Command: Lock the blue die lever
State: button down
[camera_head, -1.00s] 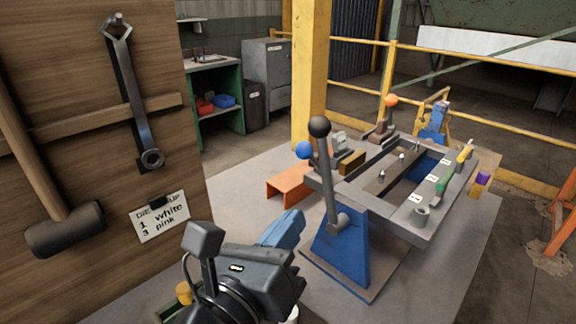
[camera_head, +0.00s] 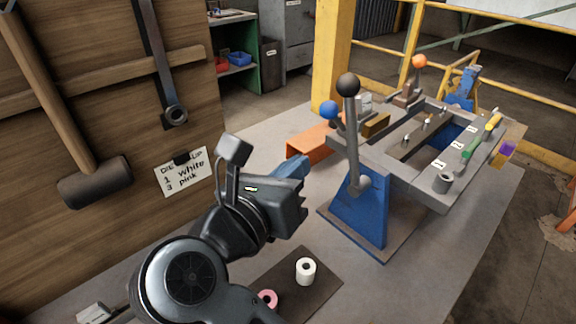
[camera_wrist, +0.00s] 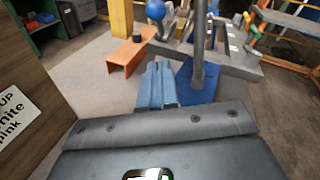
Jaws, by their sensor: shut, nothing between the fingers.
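The blue die lever shows as a blue ball knob (camera_head: 327,110) at the left end of the metal press frame (camera_head: 407,188). Its shaft is mostly hidden behind the tall black-knobbed lever (camera_head: 351,140). The blue knob also shows in the wrist view (camera_wrist: 155,10), at the top, beyond my fingers. My gripper (camera_head: 296,166) has blue fingers, shut and empty. It is in front of and below the blue knob, clearly apart from it. In the wrist view the fingers (camera_wrist: 158,82) point toward the orange stand and the knob.
The black-knobbed lever stands upright on a blue bracket (camera_head: 358,212), right of my gripper. An orange stand (camera_head: 312,142) sits behind my fingers. An orange-knobbed lever (camera_head: 418,62) is farther back. White (camera_head: 306,270) and pink (camera_head: 267,299) hollow cylinders are nearby. A wooden board (camera_head: 120,130) bounds the left.

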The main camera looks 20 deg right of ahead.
jog(key=p, duration=0.1)
send_near(338, 119)
jog(key=shift+w+d+f+p, duration=0.1)
jog(key=shift+w+d+p, duration=0.3)
jog(key=shift+w+d, duration=0.25)
jog(key=shift+w+d+f+p, duration=0.1)
jog(key=shift+w+d+p, duration=0.3)
jog(key=shift+w, duration=0.3)
jog(key=shift+w, duration=0.15)
